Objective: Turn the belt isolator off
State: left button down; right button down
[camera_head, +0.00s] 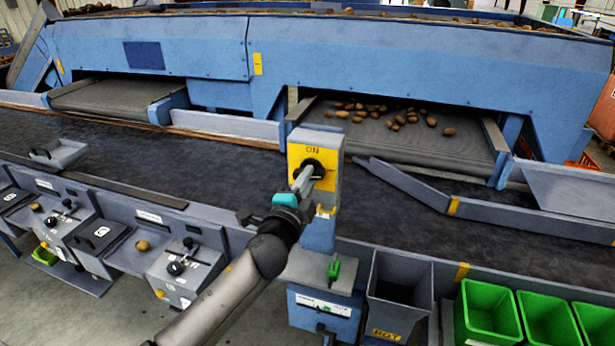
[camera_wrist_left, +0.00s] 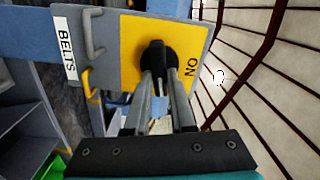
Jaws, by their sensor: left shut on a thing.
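The belt isolator is a grey box with a yellow plate (camera_head: 299,152) marked ON, on a blue post beside the belt in the head view. Its yellow plate (camera_wrist_left: 133,45) also fills the middle of the left wrist view, with a label BELTS (camera_wrist_left: 65,48) on the box. The black rotary knob (camera_wrist_left: 157,62) sits at the plate's centre. My left gripper (camera_head: 306,176) reaches the knob from the front. In the left wrist view its two fingers (camera_wrist_left: 165,88) are shut on the knob, hiding its lower part. My right gripper is not in view.
A dark conveyor belt (camera_head: 180,158) runs behind the isolator. Potatoes (camera_head: 400,115) lie on a feeding belt beyond. A grey bin (camera_head: 399,285) and green crates (camera_head: 488,311) stand at the lower right. Grey control boxes with black knobs line the left front.

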pick_arm(q)
jog(key=shift+f+m, duration=0.1)
jog(key=shift+m, duration=1.1)
jog(key=c, duration=0.8)
grip_release()
jog(key=shift+o, duration=0.2)
jog(key=shift+s, duration=0.1)
jog(key=v, duration=1.5)
